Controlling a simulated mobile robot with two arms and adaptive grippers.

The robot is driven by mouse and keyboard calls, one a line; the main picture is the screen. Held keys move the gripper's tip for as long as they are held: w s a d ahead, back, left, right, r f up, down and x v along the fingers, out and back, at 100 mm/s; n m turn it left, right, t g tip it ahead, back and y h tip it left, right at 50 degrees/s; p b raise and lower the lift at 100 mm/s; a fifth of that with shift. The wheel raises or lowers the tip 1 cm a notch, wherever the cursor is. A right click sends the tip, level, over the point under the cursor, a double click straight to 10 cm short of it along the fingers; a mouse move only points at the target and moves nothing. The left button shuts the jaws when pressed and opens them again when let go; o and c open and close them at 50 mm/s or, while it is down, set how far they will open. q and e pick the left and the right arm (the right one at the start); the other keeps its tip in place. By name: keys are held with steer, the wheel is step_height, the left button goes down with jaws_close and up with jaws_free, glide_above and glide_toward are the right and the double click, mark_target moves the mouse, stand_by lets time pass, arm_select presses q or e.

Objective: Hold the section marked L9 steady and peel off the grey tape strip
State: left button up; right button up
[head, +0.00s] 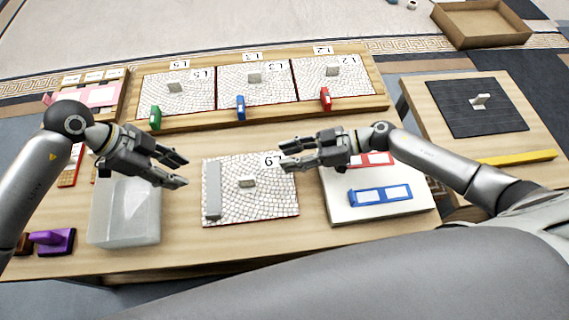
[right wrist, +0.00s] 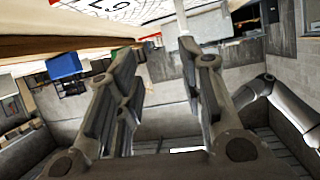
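The L9 section (head: 262,205), a panel of pale mosaic pieces with a small grey block (head: 246,183) at its middle, lies flat on the table. The grey tape strip (head: 213,190) lies along its left edge. My left gripper (head: 187,172) is open and empty, above the table just left of the strip. My right gripper (head: 282,155) is open and empty above the panel's upper right corner, partly covering the L9 label (head: 273,160). Its spread fingers also show in the right wrist view (right wrist: 160,85).
A translucent bin (head: 125,215) stands on the left, near a purple-handled tool (head: 50,240). A white board (head: 380,212) with red and blue frames lies to the right. Behind, a wooden rack (head: 378,100) holds several mosaic panels, with green, blue and red clamps at its front.

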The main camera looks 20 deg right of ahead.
mark_target(250, 177)
steer(key=shift+s+a+f+n+g, duration=0.1)
steer(key=shift+s+a+n+g, duration=0.6)
steer(key=shift+s+a+n, duration=0.4)
steer(key=shift+a+f, duration=0.1)
steer(key=shift+a, duration=0.35)
steer(key=x, duration=1)
jaws_close()
